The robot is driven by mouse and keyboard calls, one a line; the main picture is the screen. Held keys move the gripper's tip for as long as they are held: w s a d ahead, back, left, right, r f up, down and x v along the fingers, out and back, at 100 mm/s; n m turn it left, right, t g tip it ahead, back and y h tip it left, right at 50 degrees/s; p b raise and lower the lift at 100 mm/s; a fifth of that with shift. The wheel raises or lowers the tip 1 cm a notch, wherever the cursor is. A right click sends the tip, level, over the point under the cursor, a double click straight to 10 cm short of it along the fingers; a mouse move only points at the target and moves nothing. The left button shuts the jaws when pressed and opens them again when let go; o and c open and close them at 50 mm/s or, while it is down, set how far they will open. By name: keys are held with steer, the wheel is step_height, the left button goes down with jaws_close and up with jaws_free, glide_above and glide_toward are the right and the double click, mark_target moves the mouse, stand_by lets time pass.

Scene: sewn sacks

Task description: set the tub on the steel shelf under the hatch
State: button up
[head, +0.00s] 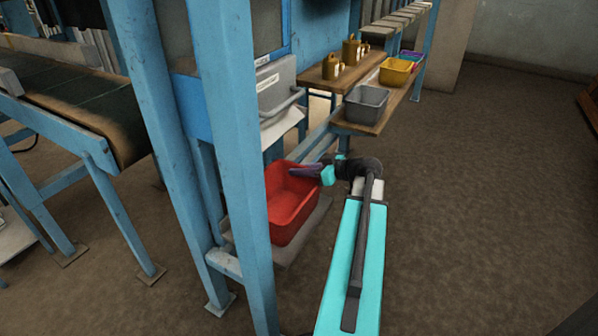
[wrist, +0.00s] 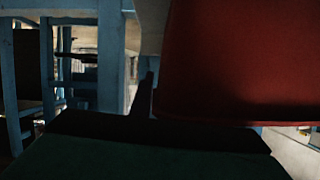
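The red tub (head: 284,212) is upright behind a blue post, at the low grey steel shelf (head: 316,222) under a grey unit with a handle (head: 278,88), which may be the hatch. It looks set on the shelf, though a small gap below it cannot be ruled out. My gripper (head: 308,172) is at the tub's far right rim, its fingers reaching over the edge. In the wrist view the tub's red wall (wrist: 235,60) fills the upper right, close beside a dark finger. Whether the fingers grip the rim is hidden.
Blue posts (head: 235,140) stand close in front of the tub. A wooden bench (head: 345,72) behind carries a grey tub (head: 366,103), a yellow tub (head: 396,71) and brass-coloured weights. A conveyor (head: 80,100) is at the left.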

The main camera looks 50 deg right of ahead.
steer(key=shift+o, duration=0.2)
steer(key=shift+r, duration=0.2)
steer(key=p+v, duration=0.2)
steer(key=v, duration=1)
steer(key=shift+p, duration=0.3)
steer(key=shift+s+f, duration=0.15)
steer(key=shift+s, duration=0.05)
stand_by(0.4)
